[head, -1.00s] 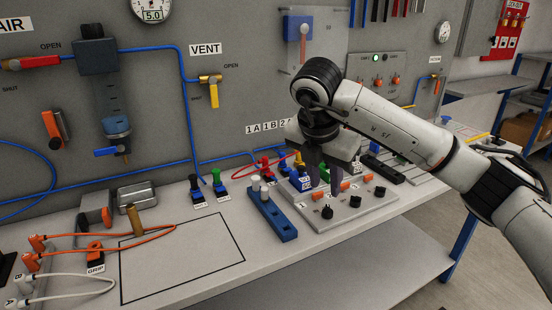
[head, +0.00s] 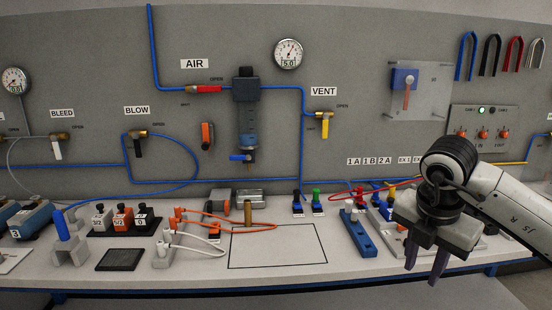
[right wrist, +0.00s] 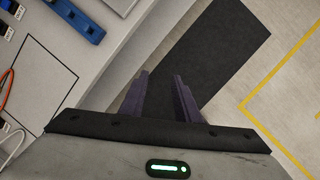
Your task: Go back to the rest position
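My right gripper (head: 425,262) hangs at the right of the head view, in front of the bench's front edge, with its fingers pointing down. In the right wrist view its two purple fingers (right wrist: 160,95) stand apart with nothing between them. Below them are the bench edge, a dark mat and the floor. The gripper is clear of the bench objects. My left gripper does not show in either view.
The bench (head: 330,268) holds a blue block (head: 357,234), a grey panel (head: 490,246) partly hidden by my right arm, orange cables (head: 200,218) and black-based switches (head: 122,219). A black-outlined rectangle on the bench is empty. Floor (right wrist: 290,70) beyond the bench is clear.

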